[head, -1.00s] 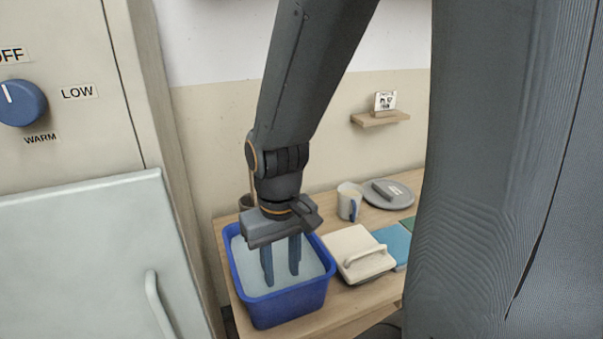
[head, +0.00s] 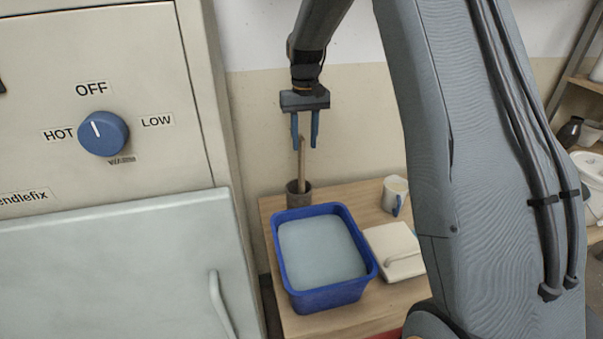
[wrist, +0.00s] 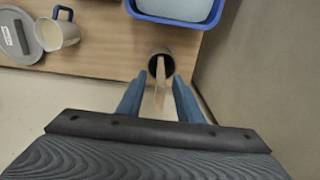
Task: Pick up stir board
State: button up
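The stir board, a long wooden stick (head: 302,160), stands upright in a dark round pot (head: 299,194) at the back left of the table. In the wrist view the stir board (wrist: 160,80) rises from the pot (wrist: 160,65) towards me, between my fingers. My gripper (head: 304,143) points down above the pot with its two blue fingers apart. The board's top end reaches about the level of the fingertips. In the wrist view my gripper (wrist: 158,85) is open, with gaps visible beside the board.
A blue bucket (head: 351,214) of pale liquid stands just in front of the pot. A white lidded box (head: 395,248) and a mug (head: 394,193) are to its right. A heater cabinet (head: 100,190) with a knob is at left. A wall is behind.

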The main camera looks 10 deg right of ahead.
aim_at(301, 156)
jog(key=shift+w+r, duration=0.25)
jog(key=shift+w, duration=0.9)
jog(key=shift+w+f+p, duration=0.15)
jog(key=shift+w+p, duration=0.05)
jog(key=shift+p, duration=0.15)
jog(key=shift+s+a+f+p, duration=0.1)
jog(key=shift+f+p, duration=0.8)
jog(key=shift+f, duration=1)
jog(key=shift+s+a+f+p, duration=0.1)
jog(key=shift+f+p, duration=0.75)
jog(key=shift+f, duration=1)
jog(key=shift+c, duration=0.2)
grip_shut()
